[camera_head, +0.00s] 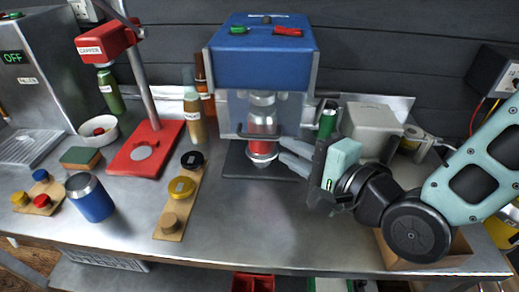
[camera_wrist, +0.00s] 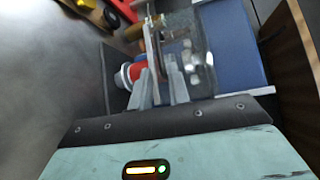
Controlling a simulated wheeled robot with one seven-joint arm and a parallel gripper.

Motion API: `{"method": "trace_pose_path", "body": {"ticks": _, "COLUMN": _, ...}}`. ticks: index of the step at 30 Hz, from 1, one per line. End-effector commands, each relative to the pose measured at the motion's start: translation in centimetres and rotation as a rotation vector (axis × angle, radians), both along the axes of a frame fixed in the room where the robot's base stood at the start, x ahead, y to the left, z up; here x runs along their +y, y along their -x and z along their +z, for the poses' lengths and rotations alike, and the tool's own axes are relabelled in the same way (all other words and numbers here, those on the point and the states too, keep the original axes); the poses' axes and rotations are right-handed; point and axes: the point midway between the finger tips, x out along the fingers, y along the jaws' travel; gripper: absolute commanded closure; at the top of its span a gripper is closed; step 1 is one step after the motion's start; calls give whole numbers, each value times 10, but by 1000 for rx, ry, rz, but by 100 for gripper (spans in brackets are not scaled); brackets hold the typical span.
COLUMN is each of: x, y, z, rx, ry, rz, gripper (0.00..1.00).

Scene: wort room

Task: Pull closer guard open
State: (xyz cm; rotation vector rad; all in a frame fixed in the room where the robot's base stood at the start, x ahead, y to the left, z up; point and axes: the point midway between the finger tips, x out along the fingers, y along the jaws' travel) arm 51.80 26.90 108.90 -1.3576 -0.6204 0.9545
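The closer (camera_head: 262,62) is the blue-topped machine with grey posts at the middle back of the bench. Its clear guard (camera_head: 238,108) hangs at the front, with a dark handle bar (camera_head: 262,136) along its lower edge. The guard looks down and shut. A red container (camera_head: 263,125) stands under the closer head, behind the guard. It also shows in the wrist view (camera_wrist: 134,73). My gripper (camera_head: 290,156) is at the right front of the guard, fingers spread and pointing left, close to the handle. In the wrist view the fingers (camera_wrist: 160,82) are apart near a thin upright bar; contact is unclear.
A red capper (camera_head: 145,150) stands at the left. A wooden strip (camera_head: 172,205) with caps lies left of the closer. A blue cup (camera_head: 90,197) is at the front left. A grey box (camera_head: 372,126) and a green bottle (camera_head: 327,120) are behind my gripper. The front middle bench is clear.

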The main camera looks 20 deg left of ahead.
Motion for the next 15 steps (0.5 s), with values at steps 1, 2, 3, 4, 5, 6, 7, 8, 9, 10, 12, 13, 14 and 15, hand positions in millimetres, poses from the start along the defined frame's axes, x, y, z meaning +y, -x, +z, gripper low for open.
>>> {"method": "trace_pose_path", "body": {"ticks": 1, "x": 1, "y": -1, "z": -6, "rx": -6, "ry": -1, "rz": -2, "gripper": 82}}
{"method": "trace_pose_path", "body": {"ticks": 2, "x": 2, "y": 0, "z": -6, "rx": -6, "ry": 0, "rz": -2, "gripper": 82}}
{"method": "trace_pose_path", "body": {"ticks": 3, "x": 7, "y": -2, "z": -5, "rx": -2, "ry": -2, "rz": -1, "gripper": 82}}
{"method": "trace_pose_path", "body": {"ticks": 4, "x": 14, "y": -6, "z": -4, "rx": 0, "ry": -2, "rz": 0, "gripper": 82}}
{"method": "trace_pose_path", "body": {"ticks": 5, "x": 19, "y": -9, "z": -5, "rx": -1, "ry": -2, "rz": 0, "gripper": 82}}
{"method": "trace_pose_path", "body": {"ticks": 6, "x": 26, "y": -14, "z": -6, "rx": 0, "ry": -1, "rz": 0, "gripper": 82}}
{"method": "trace_pose_path", "body": {"ticks": 7, "x": 32, "y": -17, "z": -7, "rx": 1, "ry": -1, "rz": 0, "gripper": 82}}
{"method": "trace_pose_path", "body": {"ticks": 8, "x": 37, "y": -20, "z": -7, "rx": 0, "ry": -1, "rz": 0, "gripper": 82}}
{"method": "trace_pose_path", "body": {"ticks": 9, "x": 43, "y": -23, "z": -8, "rx": -1, "ry": -1, "rz": 0, "gripper": 82}}
{"method": "trace_pose_path", "body": {"ticks": 10, "x": 47, "y": -26, "z": -9, "rx": 0, "ry": -1, "rz": -1, "gripper": 82}}
{"method": "trace_pose_path", "body": {"ticks": 12, "x": 56, "y": -32, "z": -11, "rx": 0, "ry": 0, "rz": -1, "gripper": 82}}
{"method": "trace_pose_path", "body": {"ticks": 13, "x": 60, "y": -34, "z": -11, "rx": 0, "ry": 0, "rz": -1, "gripper": 82}}
{"method": "trace_pose_path", "body": {"ticks": 14, "x": 63, "y": -36, "z": -12, "rx": 0, "ry": 0, "rz": -1, "gripper": 82}}
{"method": "trace_pose_path", "body": {"ticks": 15, "x": 66, "y": -38, "z": -12, "rx": 0, "ry": 0, "rz": -1, "gripper": 82}}
